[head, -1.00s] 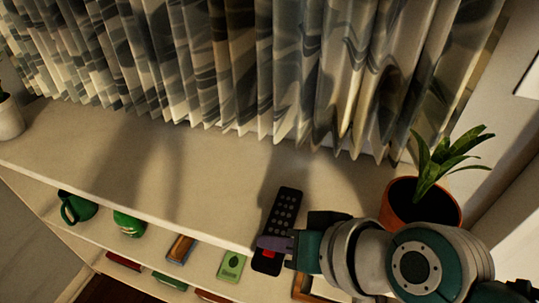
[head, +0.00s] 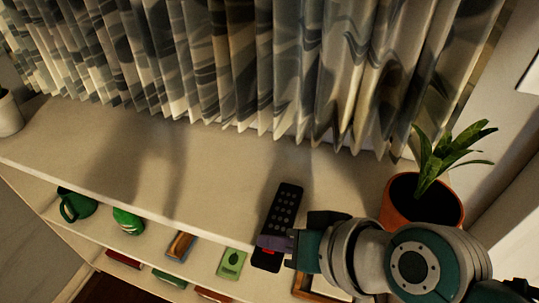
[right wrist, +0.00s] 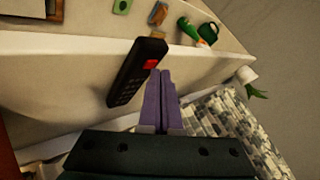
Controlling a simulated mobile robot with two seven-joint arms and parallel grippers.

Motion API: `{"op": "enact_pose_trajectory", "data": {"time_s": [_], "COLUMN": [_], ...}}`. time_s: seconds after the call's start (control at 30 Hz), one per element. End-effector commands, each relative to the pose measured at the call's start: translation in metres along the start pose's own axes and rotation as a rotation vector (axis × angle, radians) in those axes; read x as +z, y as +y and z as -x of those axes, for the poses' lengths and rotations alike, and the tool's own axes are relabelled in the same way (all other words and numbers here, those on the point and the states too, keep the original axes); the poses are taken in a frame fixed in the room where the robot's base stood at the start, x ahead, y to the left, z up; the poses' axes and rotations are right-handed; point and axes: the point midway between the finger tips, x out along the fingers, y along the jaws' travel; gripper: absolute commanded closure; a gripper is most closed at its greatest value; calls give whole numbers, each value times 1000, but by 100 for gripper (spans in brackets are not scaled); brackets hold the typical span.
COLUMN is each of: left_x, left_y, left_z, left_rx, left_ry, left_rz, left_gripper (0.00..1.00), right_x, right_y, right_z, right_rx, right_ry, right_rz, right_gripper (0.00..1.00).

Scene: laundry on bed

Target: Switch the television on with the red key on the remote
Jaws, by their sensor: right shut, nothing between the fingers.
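The black remote (head: 284,208) lies on the light shelf top, its lower end at the front edge. Its red key (right wrist: 150,64) shows in the right wrist view. In the head view the purple fingers cover most of that key, and only a sliver of red shows. My right gripper (head: 262,241) is shut and empty, its fingertips over the remote's lower end. In the right wrist view the fingertips (right wrist: 160,72) are close beside the red key; I cannot tell whether they touch it. The television and my left gripper are not in view.
A potted plant (head: 424,205) stands right of the remote, close to my right arm. Patterned curtains (head: 220,65) hang behind the shelf top (head: 110,155). A green mug (head: 77,206) and several small items sit on the shelf below.

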Motion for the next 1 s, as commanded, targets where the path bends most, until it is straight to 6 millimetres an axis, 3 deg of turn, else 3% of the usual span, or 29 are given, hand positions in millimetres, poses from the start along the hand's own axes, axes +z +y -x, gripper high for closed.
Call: {"op": "enact_pose_trajectory", "data": {"time_s": [1.0], "left_x": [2], "left_y": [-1], "left_z": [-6], "left_rx": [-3], "left_ry": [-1], "left_rz": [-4], "left_gripper": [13], "right_x": [3], "right_y": [4], "right_z": [-5], "right_rx": [0], "right_ry": [1], "right_rz": [1], "right_gripper": [100]}}
